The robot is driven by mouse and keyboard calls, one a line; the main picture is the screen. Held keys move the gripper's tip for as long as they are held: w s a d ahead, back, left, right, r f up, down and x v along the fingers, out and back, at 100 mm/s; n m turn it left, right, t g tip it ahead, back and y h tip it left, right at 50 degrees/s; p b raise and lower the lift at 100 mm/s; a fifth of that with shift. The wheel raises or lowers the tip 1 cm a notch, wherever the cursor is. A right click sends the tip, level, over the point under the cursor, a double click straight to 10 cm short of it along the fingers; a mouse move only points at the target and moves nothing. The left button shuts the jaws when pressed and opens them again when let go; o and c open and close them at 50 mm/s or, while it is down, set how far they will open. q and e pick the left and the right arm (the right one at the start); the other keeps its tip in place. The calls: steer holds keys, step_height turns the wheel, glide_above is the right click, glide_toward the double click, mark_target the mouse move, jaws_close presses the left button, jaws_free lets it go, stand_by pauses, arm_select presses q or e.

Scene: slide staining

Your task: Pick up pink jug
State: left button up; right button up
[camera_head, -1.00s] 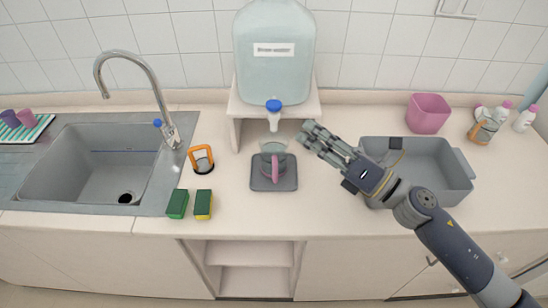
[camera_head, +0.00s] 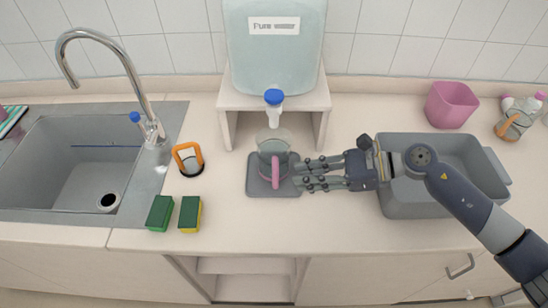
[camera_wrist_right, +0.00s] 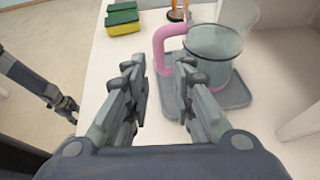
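The pink jug (camera_head: 273,147) is a clear vessel with a pink handle. It stands upright on a small grey tray (camera_head: 254,185) below the dispenser tap. My right gripper (camera_head: 299,174) is just right of the jug, its fingers pointing left at the pink handle. In the right wrist view the jug (camera_wrist_right: 212,52) is ahead and right of centre, with its handle on the left side.
A water tank (camera_head: 274,62) with a blue-capped tap (camera_head: 274,97) stands on a white stand (camera_head: 226,104) above the jug. A grey basin (camera_head: 440,213) is below my right arm. Sponges (camera_head: 160,213) and an orange-handled item (camera_head: 188,159) lie left. A pink bin (camera_head: 451,105) is back right.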

mark_target(274, 162)
steer(key=shift+w+a+f, duration=0.1)
steer(key=shift+w+a, duration=0.05)
steer(key=shift+a, duration=0.15)
steer(key=p+x, duration=0.3)
steer(key=x, duration=0.1)
steer(key=shift+a, duration=0.25)
steer(key=shift+a+f, duration=0.15)
steer(key=shift+a, duration=0.1)
steer(key=shift+a+f, duration=0.1)
jaws_close()
arm_select(q)
steer(key=r, duration=0.1)
steer(key=w+r, duration=0.2)
steer(key=shift+d+r, duration=0.15)
steer(key=shift+r, duration=0.15)
